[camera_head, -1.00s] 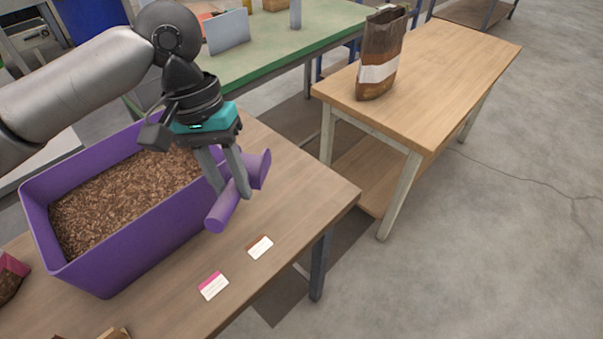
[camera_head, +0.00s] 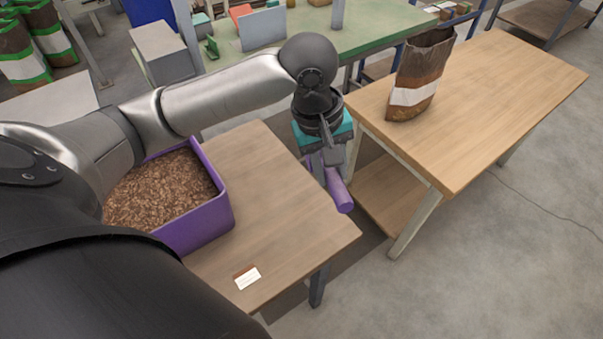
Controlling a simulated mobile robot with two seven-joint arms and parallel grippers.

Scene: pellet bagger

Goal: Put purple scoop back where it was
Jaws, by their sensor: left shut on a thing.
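The purple scoop (camera_head: 343,196) is in my left gripper (camera_head: 328,170), which is shut on it. The gripper holds it above the far right edge of the near wooden table (camera_head: 290,203). Only part of the scoop shows below the fingers; the rest is hidden behind the gripper. The purple bin (camera_head: 205,224), filled with brown pellets (camera_head: 160,190), stands on the near table, left of the gripper. My arm and body hide part of the bin. My right gripper is not in view.
A second wooden table (camera_head: 490,100) stands to the right across a narrow gap, with a brown bag with a white band (camera_head: 418,80) upright on it. A white card (camera_head: 247,277) lies near the front table edge. A green bench (camera_head: 375,25) is behind.

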